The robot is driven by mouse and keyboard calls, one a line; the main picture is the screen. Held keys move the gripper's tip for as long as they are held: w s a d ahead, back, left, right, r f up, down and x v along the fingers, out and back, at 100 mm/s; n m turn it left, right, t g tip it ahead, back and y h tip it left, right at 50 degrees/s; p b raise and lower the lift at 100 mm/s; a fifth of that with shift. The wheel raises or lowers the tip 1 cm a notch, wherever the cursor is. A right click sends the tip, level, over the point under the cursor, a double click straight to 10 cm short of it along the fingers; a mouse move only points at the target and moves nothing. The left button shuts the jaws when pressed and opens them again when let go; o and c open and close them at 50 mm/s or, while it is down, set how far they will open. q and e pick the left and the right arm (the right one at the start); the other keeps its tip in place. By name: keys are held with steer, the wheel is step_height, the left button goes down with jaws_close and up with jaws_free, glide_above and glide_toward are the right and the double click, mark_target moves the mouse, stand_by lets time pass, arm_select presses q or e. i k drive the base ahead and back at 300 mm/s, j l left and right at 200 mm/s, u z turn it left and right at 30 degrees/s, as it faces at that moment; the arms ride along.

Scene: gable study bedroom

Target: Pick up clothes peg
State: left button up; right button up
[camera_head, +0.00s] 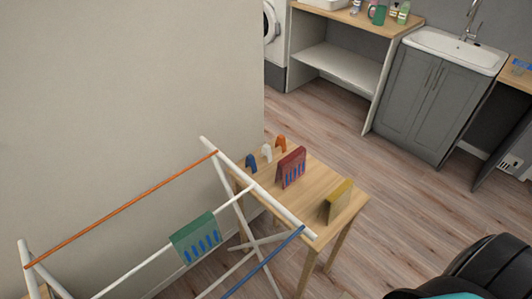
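Three small peg-like pieces stand in a row near the back left of a small wooden table: a blue one (251,162), a white one (266,153) and an orange one (281,143). Each looks like an upright, arched clothes peg; they are small in the view. Neither of my grippers shows clearly. A dark rounded part at the lower right looks like part of my own arm, and no fingertips are visible there.
A folded red cloth (291,168) and a yellow one (338,201) stand on the wooden table (316,181). A drying rack (135,204) beside it carries a green cloth (196,238). A wall is behind. A grey sink cabinet (425,90) stands beyond open floor.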

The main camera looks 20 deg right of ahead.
mark_target(266, 151)
steer(key=k+l+u, duration=0.15)
steer(key=l, duration=0.25)
steer(key=l+u, duration=0.2)
steer(key=l, duration=0.2)
steer(key=k+l+u, duration=0.15)
steer(key=l, duration=0.2)
steer(key=k+l+u, duration=0.2)
steer(key=l, duration=0.15)
